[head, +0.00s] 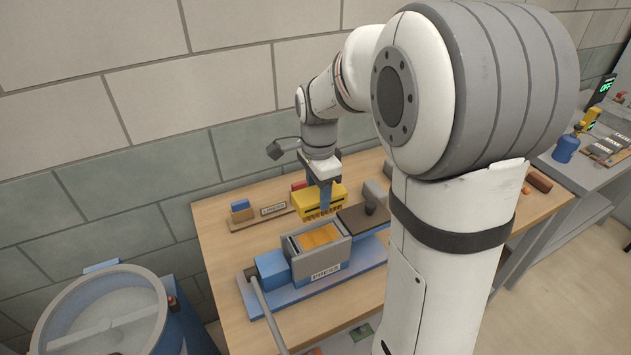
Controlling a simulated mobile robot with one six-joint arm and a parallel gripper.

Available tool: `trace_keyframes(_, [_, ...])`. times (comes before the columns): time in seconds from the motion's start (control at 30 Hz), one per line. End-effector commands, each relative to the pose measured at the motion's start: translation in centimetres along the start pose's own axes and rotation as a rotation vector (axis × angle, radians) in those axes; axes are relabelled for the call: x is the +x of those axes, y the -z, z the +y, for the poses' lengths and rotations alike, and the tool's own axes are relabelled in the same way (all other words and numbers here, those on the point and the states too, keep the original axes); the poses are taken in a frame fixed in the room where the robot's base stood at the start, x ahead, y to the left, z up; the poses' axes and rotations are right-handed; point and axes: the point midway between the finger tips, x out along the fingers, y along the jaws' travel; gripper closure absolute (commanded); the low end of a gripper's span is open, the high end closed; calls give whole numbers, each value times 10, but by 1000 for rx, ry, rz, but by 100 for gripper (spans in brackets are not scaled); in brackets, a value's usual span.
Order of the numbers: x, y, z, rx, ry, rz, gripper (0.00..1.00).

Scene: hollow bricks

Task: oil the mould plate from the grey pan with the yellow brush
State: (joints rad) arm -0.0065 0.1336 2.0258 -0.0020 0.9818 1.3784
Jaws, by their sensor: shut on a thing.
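My gripper (325,198) is shut on the yellow brush (309,203), a wide block with bristles on its lower edge. It holds the brush above the back of the press, just behind the open grey mould box (297,262). The box has an orange-tan surface (319,237) inside; I cannot tell whether this is the mould plate. A dark flat plate (352,221) with a grey knob lies to the right of the box. I cannot clearly make out the grey pan; my arm covers part of the table on the right.
The press has a blue base (335,283) and a long lever (264,306) toward the front left. A labelled wooden rack (262,215) with a blue block stands behind it. A mixer drum (100,315) is at the lower left. A blue bottle (566,149) stands on the grey bench at right.

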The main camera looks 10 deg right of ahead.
Motion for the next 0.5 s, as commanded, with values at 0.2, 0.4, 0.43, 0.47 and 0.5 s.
trace_keyframes(0.2, [15, 0, 0, 0, 0, 0, 73])
trace_keyframes(0.4, [35, 0, 0, 0, -1, 0, 73])
trace_keyframes(0.43, [38, 0, 0, 0, -1, 0, 73])
trace_keyframes(0.47, [41, 0, 0, 0, -1, 0, 73])
trace_keyframes(0.5, [45, 0, 0, 0, -1, 0, 73])
